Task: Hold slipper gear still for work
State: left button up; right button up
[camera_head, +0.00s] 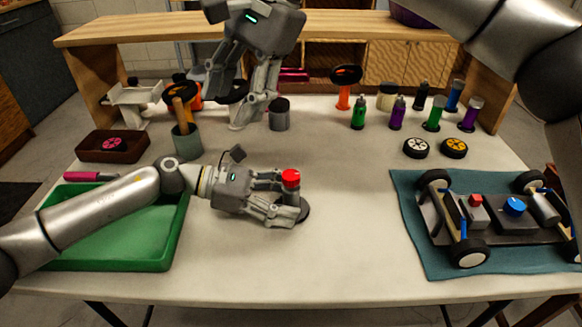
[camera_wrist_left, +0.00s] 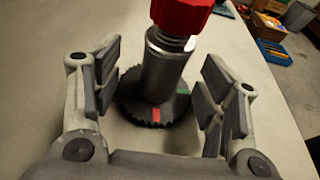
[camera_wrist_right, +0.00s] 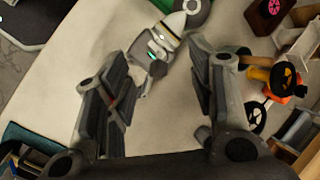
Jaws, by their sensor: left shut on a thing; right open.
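The slipper gear is a dark toothed disc (camera_wrist_left: 140,108) with a metal shaft (camera_wrist_left: 163,68) and a red knob (camera_wrist_left: 180,14) on top. In the head view, the red knob (camera_head: 291,176) and part of the dark disc (camera_head: 305,213) show at the table's middle; the rest is hidden by my fingers. My left gripper (camera_head: 288,203) is shut on the slipper gear, its fingers either side of the shaft, the gear upright at the table. My right gripper (camera_head: 236,108) is open and empty, pointing down farther back and to the left, beside a grey cylinder (camera_head: 279,114).
A green tray (camera_head: 120,263) lies at left. A car chassis (camera_head: 500,235) sits on a teal mat (camera_head: 408,195) at right. A brown box (camera_head: 95,146) and a tool cup (camera_head: 188,144) stand back left, several bottles and two wheels (camera_head: 417,148) back right. The centre-right table is clear.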

aim_at(291, 174)
jog(key=w+d+f+h, duration=0.1)
jog(key=d+f+h, duration=0.35)
jog(key=d, duration=0.35)
jog(key=shift+t+h, duration=0.25)
jog(key=shift+t, duration=0.05)
jog(key=f, duration=1.1)
jog(key=shift+w, duration=0.2)
jog(key=shift+r, duration=0.1)
jog(key=c, duration=1.1)
jog(key=shift+o, duration=0.2)
